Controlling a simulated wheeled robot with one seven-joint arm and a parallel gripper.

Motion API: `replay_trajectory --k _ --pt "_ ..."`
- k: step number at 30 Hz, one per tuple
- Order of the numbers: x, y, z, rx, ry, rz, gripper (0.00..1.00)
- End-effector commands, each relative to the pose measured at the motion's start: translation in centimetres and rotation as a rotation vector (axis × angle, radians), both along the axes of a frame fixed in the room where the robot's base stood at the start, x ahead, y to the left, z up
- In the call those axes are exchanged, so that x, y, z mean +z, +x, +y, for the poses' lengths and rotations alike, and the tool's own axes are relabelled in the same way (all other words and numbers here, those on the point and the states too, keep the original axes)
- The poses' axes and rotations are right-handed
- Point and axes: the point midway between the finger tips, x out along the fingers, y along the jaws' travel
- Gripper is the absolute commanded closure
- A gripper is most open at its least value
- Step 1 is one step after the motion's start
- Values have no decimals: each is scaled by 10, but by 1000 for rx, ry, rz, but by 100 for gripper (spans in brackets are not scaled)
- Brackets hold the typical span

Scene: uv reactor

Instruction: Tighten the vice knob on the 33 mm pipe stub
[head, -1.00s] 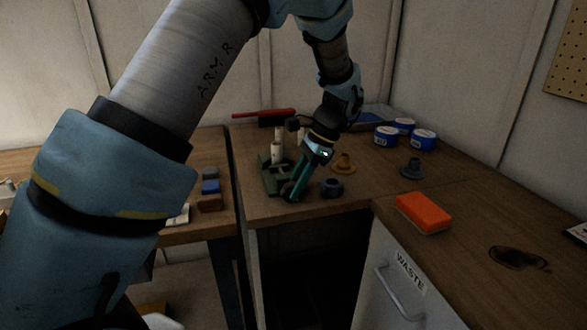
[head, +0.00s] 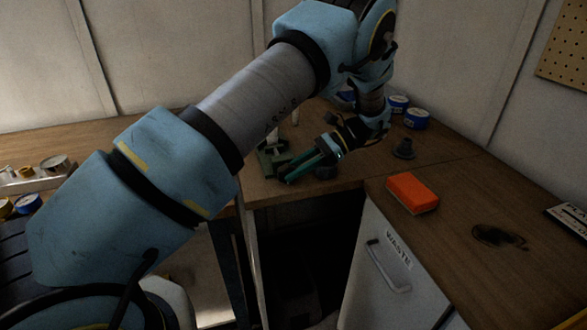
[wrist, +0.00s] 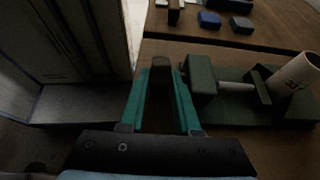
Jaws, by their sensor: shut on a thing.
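The green vice (head: 272,163) stands near the front edge of the bench; in the wrist view (wrist: 202,82) its end block, screw and jaw show. A pale pipe stub (wrist: 296,76) marked 33 stands tilted in the picture at the jaw on the right. My gripper (wrist: 162,68), with two teal fingers, is shut on the vice knob (wrist: 161,63), a dark brownish piece between the fingertips beside the end block. In the head view my gripper (head: 287,179) reaches the vice's front end, and its fingers hide the knob.
An orange block (head: 412,193) lies on the right bench above the waste cabinet (head: 385,265). Blue-and-white tins (head: 415,118) and a dark flanged part (head: 403,148) stand behind my gripper. Small blocks (wrist: 209,19) lie past the vice. The bench front is open below.

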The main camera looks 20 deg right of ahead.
Motion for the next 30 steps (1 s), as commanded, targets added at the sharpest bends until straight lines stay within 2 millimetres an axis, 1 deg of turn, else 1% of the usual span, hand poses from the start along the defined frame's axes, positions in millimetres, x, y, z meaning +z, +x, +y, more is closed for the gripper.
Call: replay_trajectory --k 13,14,17,30 --pt "-1 -1 -1 -2 8 0 100" --pt "-1 -1 -1 -2 8 0 68" --pt "-1 -1 -1 -2 8 0 56" --pt "0 0 0 0 6 -1 56"
